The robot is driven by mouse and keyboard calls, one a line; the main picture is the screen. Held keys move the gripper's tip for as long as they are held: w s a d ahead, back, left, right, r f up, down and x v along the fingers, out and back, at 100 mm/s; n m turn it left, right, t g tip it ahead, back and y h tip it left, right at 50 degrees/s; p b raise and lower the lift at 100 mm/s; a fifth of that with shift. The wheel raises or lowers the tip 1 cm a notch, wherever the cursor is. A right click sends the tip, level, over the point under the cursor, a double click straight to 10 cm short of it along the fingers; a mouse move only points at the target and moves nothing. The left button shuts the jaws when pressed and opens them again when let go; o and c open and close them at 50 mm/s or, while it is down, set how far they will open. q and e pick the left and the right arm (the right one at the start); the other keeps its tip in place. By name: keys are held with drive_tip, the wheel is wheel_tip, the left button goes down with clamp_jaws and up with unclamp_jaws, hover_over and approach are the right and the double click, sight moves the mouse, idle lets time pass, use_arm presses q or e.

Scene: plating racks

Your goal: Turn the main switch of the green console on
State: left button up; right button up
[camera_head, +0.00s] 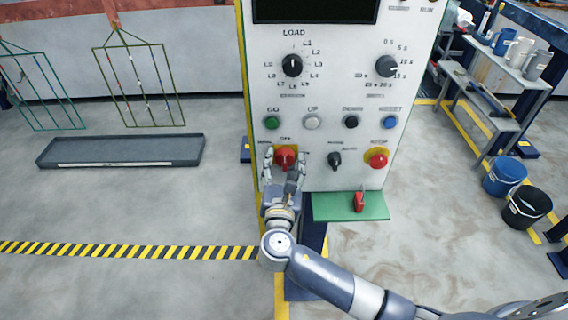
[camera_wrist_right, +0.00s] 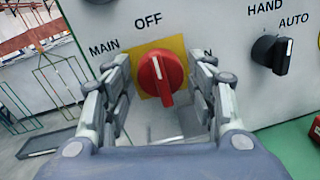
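The main switch (camera_head: 285,156) is a red rotary knob on a yellow plate, low on the left of the console front. In the right wrist view the red knob (camera_wrist_right: 161,76) sits below the OFF label, with MAIN at its left and a partly hidden label at its right. The white line on the knob runs up toward OFF. My right gripper (camera_head: 284,164) is open in front of the switch. In the wrist view its fingers (camera_wrist_right: 164,92) stand on either side of the knob, with gaps visible. My left gripper is not in view.
The console panel (camera_head: 340,110) carries dials, several push buttons, a black selector (camera_head: 335,159) and a red stop button (camera_head: 378,159). A green shelf (camera_head: 335,207) juts out below with a red object (camera_head: 360,201) on it. Wire racks and a grey tray (camera_head: 120,150) are at left.

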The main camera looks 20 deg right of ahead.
drive_tip(key=c, duration=0.5)
drive_tip(key=shift+c, duration=0.2)
drive_tip(key=m, duration=0.3)
drive_tip(key=shift+m, duration=0.4)
drive_tip(key=m+b, duration=0.1)
drive_tip(key=m, duration=0.2)
drive_tip(key=shift+d+m, duration=0.1)
drive_tip(key=shift+m, duration=0.2)
drive_tip(key=m+y+b, duration=0.1)
drive_tip(key=m+b, duration=0.1)
drive_tip(key=m, duration=0.3)
drive_tip(key=shift+s, duration=0.1)
drive_tip(key=m+b, duration=0.1)
drive_tip(key=m, duration=0.3)
drive_tip(key=shift+d+y, duration=0.1)
drive_tip(key=shift+y, duration=0.3)
drive_tip(key=shift+m, duration=0.4)
